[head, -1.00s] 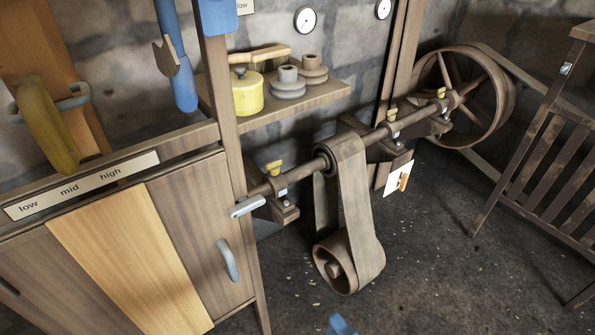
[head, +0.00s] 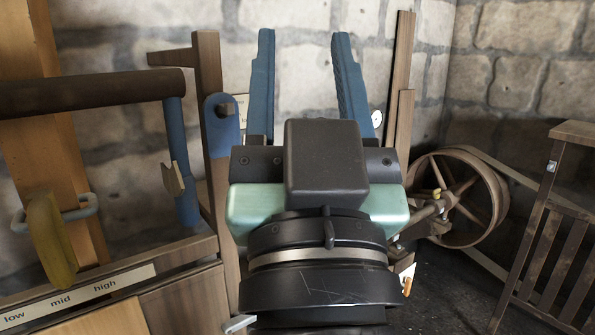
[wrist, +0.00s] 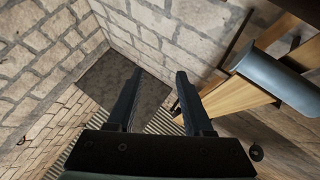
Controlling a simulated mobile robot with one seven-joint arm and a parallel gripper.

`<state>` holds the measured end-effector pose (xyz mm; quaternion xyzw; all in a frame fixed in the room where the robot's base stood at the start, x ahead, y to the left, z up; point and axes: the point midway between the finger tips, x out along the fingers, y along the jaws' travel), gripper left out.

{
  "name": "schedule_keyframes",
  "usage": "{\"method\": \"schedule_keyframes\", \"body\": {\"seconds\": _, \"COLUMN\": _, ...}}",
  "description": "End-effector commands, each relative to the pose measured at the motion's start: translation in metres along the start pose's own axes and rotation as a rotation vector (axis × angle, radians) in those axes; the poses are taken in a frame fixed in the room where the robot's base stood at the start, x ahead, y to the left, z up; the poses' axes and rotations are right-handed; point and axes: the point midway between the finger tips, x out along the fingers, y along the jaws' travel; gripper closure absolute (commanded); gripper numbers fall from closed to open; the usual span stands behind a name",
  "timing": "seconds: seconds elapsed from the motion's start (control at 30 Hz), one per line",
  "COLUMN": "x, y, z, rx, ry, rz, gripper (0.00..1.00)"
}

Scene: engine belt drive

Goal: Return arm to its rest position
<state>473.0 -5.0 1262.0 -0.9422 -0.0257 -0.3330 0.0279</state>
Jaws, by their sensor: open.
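My gripper (head: 306,85) stands in the middle of the head view with its two blue fingers pointing up. The fingers are wide apart and nothing is between them. The gripper body hides the shelf, the shaft and the hanging belt behind it. In the wrist view my gripper (wrist: 158,100) also shows both fingers apart and empty, with a dark patch and stone wall beyond them.
At left stand a panel labelled low, mid, high (head: 75,297), a yellow-handled lever (head: 48,240) and a blue bracket (head: 183,165) with a dark bar. A large spoked wheel (head: 487,207) and a slatted wooden frame (head: 555,215) stand at right. Stone wall lies behind.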

Motion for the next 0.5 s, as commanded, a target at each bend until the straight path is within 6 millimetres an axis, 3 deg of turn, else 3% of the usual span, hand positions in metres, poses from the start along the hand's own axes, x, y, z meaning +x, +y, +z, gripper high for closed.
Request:
{"method": "schedule_keyframes", "body": {"seconds": 0.03, "x": -0.002, "y": -0.011, "z": -0.043, "rx": -0.049, "ry": 0.115, "rz": 0.009, "gripper": 0.49}}
{"method": "schedule_keyframes", "body": {"seconds": 0.07, "x": -0.005, "y": -0.015, "z": -0.065, "rx": -0.079, "ry": 0.178, "rz": 0.021, "gripper": 0.49}}
{"method": "schedule_keyframes", "body": {"seconds": 0.1, "x": 0.017, "y": -0.012, "z": -0.079, "rx": -0.076, "ry": 0.15, "rz": 0.024, "gripper": 0.49}}
{"method": "schedule_keyframes", "body": {"seconds": 0.5, "x": 0.099, "y": -0.015, "z": -0.174, "rx": -0.073, "ry": 0.135, "rz": 0.024, "gripper": 0.49}}
